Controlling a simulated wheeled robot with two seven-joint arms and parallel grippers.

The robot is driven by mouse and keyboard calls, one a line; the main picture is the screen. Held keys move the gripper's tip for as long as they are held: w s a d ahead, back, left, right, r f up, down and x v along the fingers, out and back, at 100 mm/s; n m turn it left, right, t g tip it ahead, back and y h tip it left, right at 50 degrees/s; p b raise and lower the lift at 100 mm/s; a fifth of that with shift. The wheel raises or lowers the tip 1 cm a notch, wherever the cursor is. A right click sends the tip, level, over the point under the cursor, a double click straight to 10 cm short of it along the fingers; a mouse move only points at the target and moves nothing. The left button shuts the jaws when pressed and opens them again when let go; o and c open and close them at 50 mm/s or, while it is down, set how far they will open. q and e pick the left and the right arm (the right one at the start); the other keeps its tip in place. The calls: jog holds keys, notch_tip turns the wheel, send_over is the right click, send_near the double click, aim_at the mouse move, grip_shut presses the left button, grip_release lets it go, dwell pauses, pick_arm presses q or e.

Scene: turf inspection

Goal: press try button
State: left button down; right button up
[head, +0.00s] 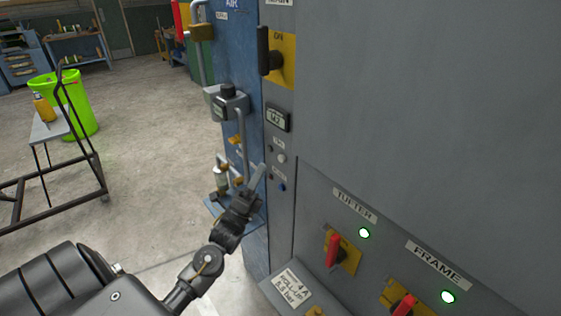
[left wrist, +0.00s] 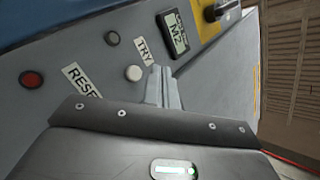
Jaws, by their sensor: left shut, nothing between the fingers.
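The TRY button is a small white round button (head: 281,158) on the narrow grey panel, below its TRY label (head: 279,143). In the left wrist view the white button (left wrist: 134,73) sits beside the TRY label (left wrist: 143,50). My left gripper (head: 262,168) is shut and empty, its fingers pointing up towards the panel, just left of and slightly below the button. In the left wrist view its closed fingertips (left wrist: 160,70) are to the right of the button; a gap shows between them in the picture. I cannot tell how far they are from the panel. My right gripper is not in view.
A RESET label (left wrist: 82,82) and a red round lamp or button (left wrist: 31,79) are close by. A small display (head: 277,119) and yellow-backed switch (head: 282,60) are above. Red-handled switches (head: 333,250) are lower right. Blue post fittings (head: 230,104) stand left of the panel.

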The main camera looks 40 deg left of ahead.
aim_at(282, 158)
pick_arm(q)
jog(key=shift+w+d+b, duration=0.2)
jog(key=shift+w+d, duration=0.05)
jog(key=shift+w, duration=0.55)
jog(key=shift+w+d+b, duration=0.15)
jog(key=shift+w+d, duration=0.05)
jog(key=shift+w, duration=0.6)
jog(key=shift+w, duration=0.15)
dwell(0.8)
jog(key=shift+w+d, duration=0.15)
jog(key=shift+w, duration=0.1)
jog(key=shift+w+d+b, duration=0.1)
jog(key=shift+w+b, duration=0.25)
jog(key=shift+w, duration=0.1)
dwell(0.8)
jog(key=shift+s, duration=0.15)
jog(key=shift+s+a, duration=0.25)
jog(key=shift+s, duration=0.45)
